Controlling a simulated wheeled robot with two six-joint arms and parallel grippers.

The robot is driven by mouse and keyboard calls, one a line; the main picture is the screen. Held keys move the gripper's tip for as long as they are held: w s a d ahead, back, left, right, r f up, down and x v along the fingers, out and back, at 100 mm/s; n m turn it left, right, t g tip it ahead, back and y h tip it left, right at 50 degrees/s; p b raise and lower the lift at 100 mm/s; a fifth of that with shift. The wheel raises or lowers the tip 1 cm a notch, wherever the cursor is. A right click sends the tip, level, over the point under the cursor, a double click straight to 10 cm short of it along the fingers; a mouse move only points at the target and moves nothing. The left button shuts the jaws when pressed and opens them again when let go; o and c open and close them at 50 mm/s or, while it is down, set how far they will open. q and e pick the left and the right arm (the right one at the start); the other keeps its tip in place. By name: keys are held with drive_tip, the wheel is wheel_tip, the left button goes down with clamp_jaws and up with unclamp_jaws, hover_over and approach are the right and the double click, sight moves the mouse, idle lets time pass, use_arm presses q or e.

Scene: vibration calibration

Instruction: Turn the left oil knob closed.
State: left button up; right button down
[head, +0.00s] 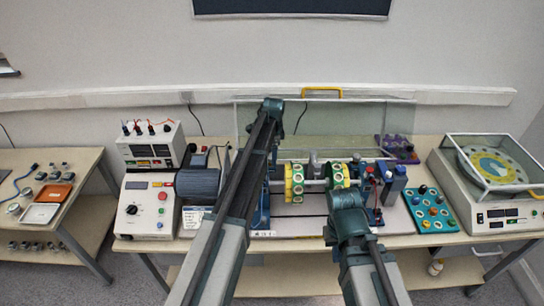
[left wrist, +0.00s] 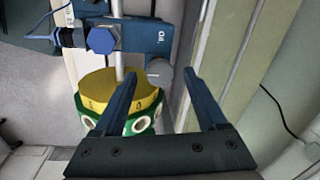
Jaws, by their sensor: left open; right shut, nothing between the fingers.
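In the left wrist view a small round grey knob (left wrist: 158,72), apparently the left oil knob, sits on the edge of a blue bearing block (left wrist: 150,38). My left gripper (left wrist: 162,76) is open, with its fingertips on either side of the knob; I cannot tell whether they touch it. In the head view my left arm hides the knob and much of the left block, and my left gripper (head: 272,106) shows mostly as its wrist above the rig. My right gripper (head: 346,198) is shut and empty in front of the rotor; its fingertips are hard to see.
Yellow-green rotor discs (head: 293,183) sit on the shaft, one close beside my left fingers. A clear guard (head: 350,122) stands behind the rig. A control box (head: 146,208) is at left; a teal button panel (head: 430,210) and a balance (head: 490,175) are at right.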

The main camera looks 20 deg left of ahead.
use_arm(q)
clamp_jaws()
drive_tip(key=shift+n, duration=0.3)
drive_tip(key=n, duration=0.3)
drive_tip(key=shift+w+n, duration=0.1)
drive_tip(key=shift+n, duration=0.2)
drive_tip(key=n, duration=0.4)
drive_tip(key=shift+w+g+y, duration=0.1)
drive_tip(key=shift+g+y, duration=0.2)
drive_tip(key=n, duration=0.5)
drive_tip(key=n+g, duration=0.1)
drive_tip(key=n, duration=0.3)
drive_tip(key=shift+w+n, duration=0.1)
drive_tip(key=shift+n, duration=0.2)
